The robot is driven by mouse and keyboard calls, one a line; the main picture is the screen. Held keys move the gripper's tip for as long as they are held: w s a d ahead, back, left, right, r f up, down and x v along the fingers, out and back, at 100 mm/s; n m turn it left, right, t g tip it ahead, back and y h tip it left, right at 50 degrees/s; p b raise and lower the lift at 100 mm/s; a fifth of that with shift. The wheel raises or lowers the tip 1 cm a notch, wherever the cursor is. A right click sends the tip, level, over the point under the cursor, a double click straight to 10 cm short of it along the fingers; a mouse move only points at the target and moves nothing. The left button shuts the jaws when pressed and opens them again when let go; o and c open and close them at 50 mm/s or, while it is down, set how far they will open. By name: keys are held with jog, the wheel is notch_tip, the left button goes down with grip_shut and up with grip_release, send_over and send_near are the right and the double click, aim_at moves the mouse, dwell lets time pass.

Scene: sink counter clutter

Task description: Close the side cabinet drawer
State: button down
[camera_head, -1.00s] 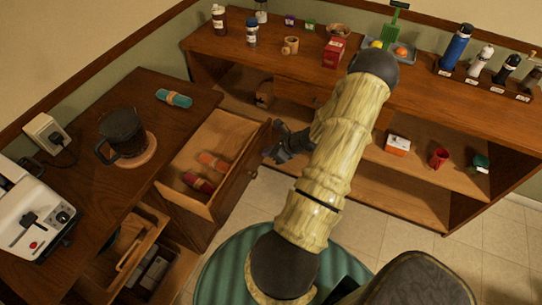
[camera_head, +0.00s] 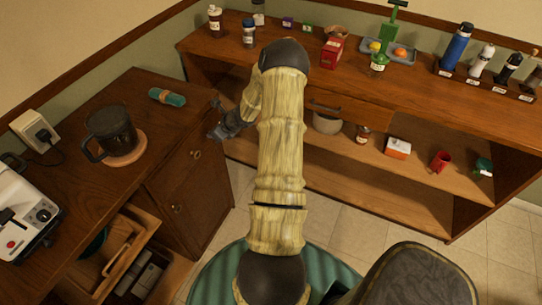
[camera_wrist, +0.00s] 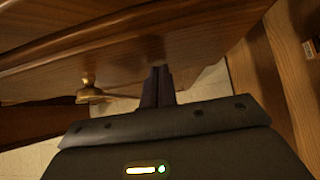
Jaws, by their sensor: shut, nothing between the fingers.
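The side cabinet (camera_head: 170,215) stands at the left in the head view. My gripper (camera_head: 217,133) is beside the drawer front near the cabinet's right corner, empty. In the wrist view my gripper (camera_wrist: 158,84) has its dark fingers together, close to the wood front. The brass knob (camera_wrist: 89,91) is left of the fingers. I cannot tell whether the fingers touch the front.
A dark mug (camera_head: 110,130) and a teal object (camera_head: 167,97) are on top. A long counter (camera_head: 420,105) with open shelves runs along the back. Tiled floor lies between.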

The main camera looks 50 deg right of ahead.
jog(key=shift+w+a, duration=0.25)
jog(key=shift+w, duration=0.65)
jog(key=shift+w+a+r, duration=0.1)
jog(key=shift+w+r, duration=0.05)
jog(key=shift+w, duration=0.05)
jog(key=shift+w+r, duration=0.1)
jog(key=s+d+r, duration=0.1)
jog(key=s+r, duration=0.2)
jog(key=s, duration=0.2)
jog(key=s+d+r+b, duration=0.1)
jog(key=s+r, duration=0.2)
jog(key=s, duration=0.3)
jog(key=shift+s+d+r, duration=0.25)
jog(key=shift+d, duration=0.15)
jog(key=shift+w, duration=0.1)
